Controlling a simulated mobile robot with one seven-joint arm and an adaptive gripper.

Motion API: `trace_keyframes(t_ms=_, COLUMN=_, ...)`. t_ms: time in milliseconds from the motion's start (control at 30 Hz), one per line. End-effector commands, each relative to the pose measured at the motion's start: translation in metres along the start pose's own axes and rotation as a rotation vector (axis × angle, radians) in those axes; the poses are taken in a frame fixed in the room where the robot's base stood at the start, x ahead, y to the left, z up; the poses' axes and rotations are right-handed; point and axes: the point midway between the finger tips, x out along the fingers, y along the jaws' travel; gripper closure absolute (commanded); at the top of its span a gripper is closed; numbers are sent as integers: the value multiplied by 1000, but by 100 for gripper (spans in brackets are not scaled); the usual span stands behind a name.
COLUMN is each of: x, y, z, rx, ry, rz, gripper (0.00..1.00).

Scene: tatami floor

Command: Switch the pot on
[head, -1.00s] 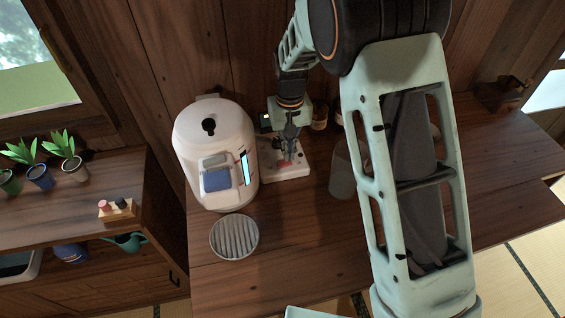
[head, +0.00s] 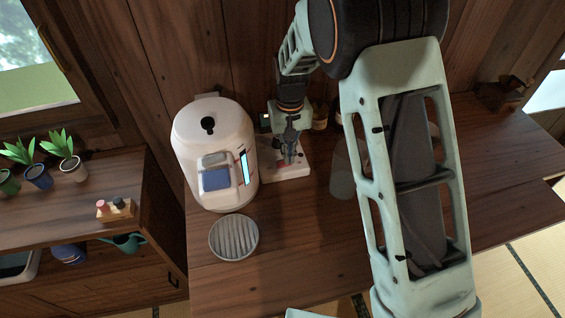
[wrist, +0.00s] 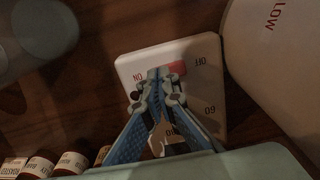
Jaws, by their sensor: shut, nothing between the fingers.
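The white pot (head: 213,130) stands on the wooden table against the wall, with a blue button and a lit display on its front. Beside it lies a white switch panel (head: 290,172), also in the wrist view (wrist: 213,120), with ON at left, OFF at right and temperature numbers. My gripper (head: 291,160) is shut and empty, pointing down at the panel.
A round slatted grate (head: 234,237) lies in front of the pot. A translucent container (head: 342,178) stands right of the panel, and several labelled jars (wrist: 70,163) stand near the wall. The front of the table is clear. A shelf with plants (head: 75,168) is at left.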

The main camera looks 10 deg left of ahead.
Motion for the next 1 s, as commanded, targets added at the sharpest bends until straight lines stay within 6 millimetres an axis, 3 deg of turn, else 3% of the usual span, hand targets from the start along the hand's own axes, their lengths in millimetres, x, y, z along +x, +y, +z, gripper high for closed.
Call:
trace_keyframes(t_ms=367, x=1, y=0, z=0, rx=0, ry=0, rz=0, gripper=100)
trace_keyframes(t_ms=1000, x=-50, y=-1, z=0, rx=0, ry=0, rz=-1, gripper=100)
